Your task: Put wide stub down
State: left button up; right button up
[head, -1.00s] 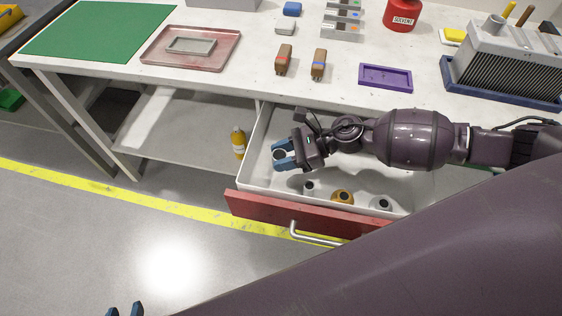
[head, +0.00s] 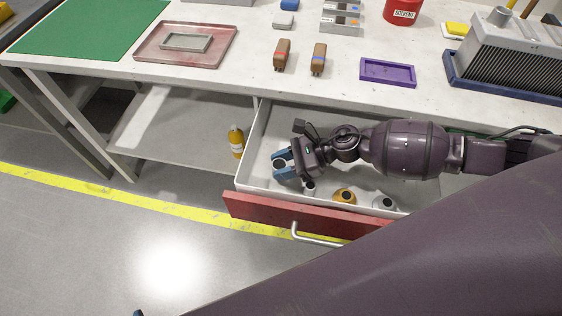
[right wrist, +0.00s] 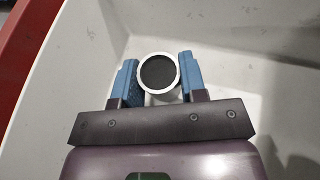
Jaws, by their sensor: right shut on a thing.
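The wide stub (right wrist: 158,74) shows in the right wrist view as a pale ring with a dark round top, between my blue fingers. In the head view it (head: 280,163) is at the left end of the open drawer. My right gripper (head: 284,165) is shut on it, inside the drawer. In the right wrist view the fingers (right wrist: 159,78) press on both of its sides. I cannot tell whether its base touches the drawer floor. Of my left gripper only a blue tip (head: 138,313) shows at the bottom edge.
The white drawer (head: 255,140) with a red front (head: 290,213) is pulled out under the bench. A small pale fitting (head: 309,188), an orange one (head: 344,196) and a white one (head: 384,203) stand near its front wall. A purple tray (head: 388,72) lies on the bench above.

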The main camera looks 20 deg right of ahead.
jog(key=o, duration=0.9)
jog(key=shift+w+r, duration=0.1)
jog(key=shift+r, duration=0.35)
jog(key=p+v, duration=0.1)
jog(key=v, duration=0.6)
jog(key=shift+d+r, duration=0.2)
jog(key=shift+d, duration=0.05)
